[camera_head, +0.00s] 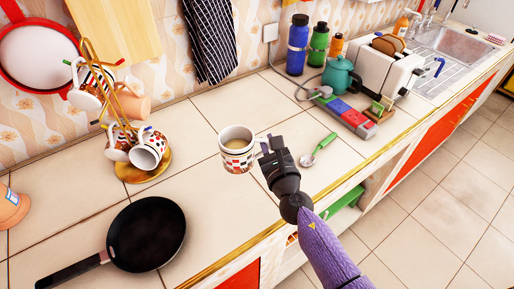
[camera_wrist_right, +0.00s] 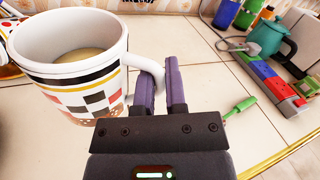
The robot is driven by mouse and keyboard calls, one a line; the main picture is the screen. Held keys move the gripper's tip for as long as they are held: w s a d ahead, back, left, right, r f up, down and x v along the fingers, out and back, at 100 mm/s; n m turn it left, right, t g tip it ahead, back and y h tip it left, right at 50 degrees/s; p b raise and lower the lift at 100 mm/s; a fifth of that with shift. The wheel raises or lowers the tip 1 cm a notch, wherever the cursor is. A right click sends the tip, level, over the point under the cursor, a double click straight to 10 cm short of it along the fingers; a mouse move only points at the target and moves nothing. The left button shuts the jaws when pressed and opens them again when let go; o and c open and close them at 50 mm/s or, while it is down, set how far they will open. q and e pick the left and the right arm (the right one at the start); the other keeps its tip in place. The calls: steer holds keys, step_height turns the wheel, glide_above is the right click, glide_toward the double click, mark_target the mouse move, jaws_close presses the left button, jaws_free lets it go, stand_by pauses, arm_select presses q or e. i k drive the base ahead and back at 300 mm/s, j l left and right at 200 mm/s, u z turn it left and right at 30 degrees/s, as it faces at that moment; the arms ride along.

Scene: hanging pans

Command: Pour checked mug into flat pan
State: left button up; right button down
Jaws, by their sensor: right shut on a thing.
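The checked mug (camera_head: 237,158) is upright, white with a dark and red check pattern, and holds a pale brownish liquid. It is at the middle of the counter in the head view and fills the left of the right wrist view (camera_wrist_right: 75,85). My right gripper (camera_head: 267,146) is to its right, its fingers (camera_wrist_right: 162,85) shut on the mug's handle. I cannot tell clearly whether the mug's base touches the counter. The flat pan (camera_head: 148,235), black with its handle toward the lower left, lies on the counter left of the mug. My left gripper is not in view.
A gold mug stand (camera_head: 143,169) with hanging mugs is left of the mug, behind the pan. A green-handled spoon (camera_head: 318,149), coloured blocks (camera_head: 345,117), teal kettle (camera_head: 340,77) and toaster (camera_head: 385,70) are to the right. Tiles between mug and pan are clear.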

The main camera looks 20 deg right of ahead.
mark_target(147, 235)
steer(key=u, duration=0.95)
steer(key=l+u, duration=0.4)
steer(key=k+l+u, duration=0.1)
steer(key=l+u, duration=0.15)
steer(key=u, duration=0.2)
steer(key=k+l+u, duration=0.1)
steer(key=l+u, duration=0.15)
steer(key=u, duration=0.15)
steer(key=k+l+u, duration=0.15)
steer(key=u, duration=0.25)
steer(key=k+l+u, duration=0.2)
steer(key=u, duration=0.2)
steer(key=k+l, duration=0.05)
steer(key=l, duration=0.05)
